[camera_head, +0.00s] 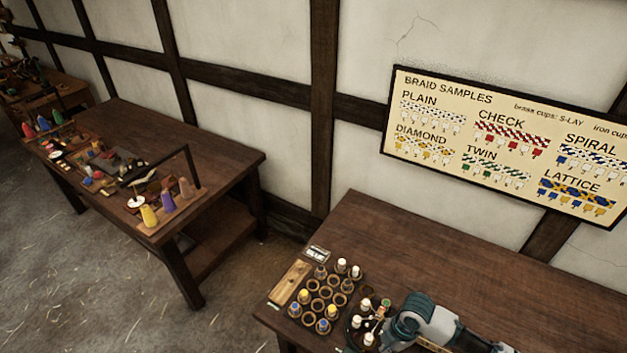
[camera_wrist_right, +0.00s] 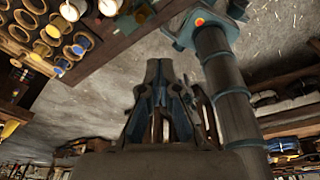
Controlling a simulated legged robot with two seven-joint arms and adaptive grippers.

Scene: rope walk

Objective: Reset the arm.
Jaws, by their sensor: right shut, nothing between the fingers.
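My right gripper (camera_wrist_right: 158,68) shows in the right wrist view, its two dark fingers together at the tips with nothing between them. It hangs over the grey floor, apart from the table edge at the upper left of that view. In the head view a teal and grey arm of mine lies over the front of the near table (camera_head: 440,237), at the bottom right. Its fingers cannot be made out there. My left gripper shows in neither view.
A rack of round cups (camera_head: 309,300) with several bobbins stands at the near table's left end, close to my arm. More pale bobbins (camera_head: 357,321) stand beside it. A second table (camera_head: 150,130) with coloured cones is at the left. A braid sample board (camera_head: 500,145) hangs behind.

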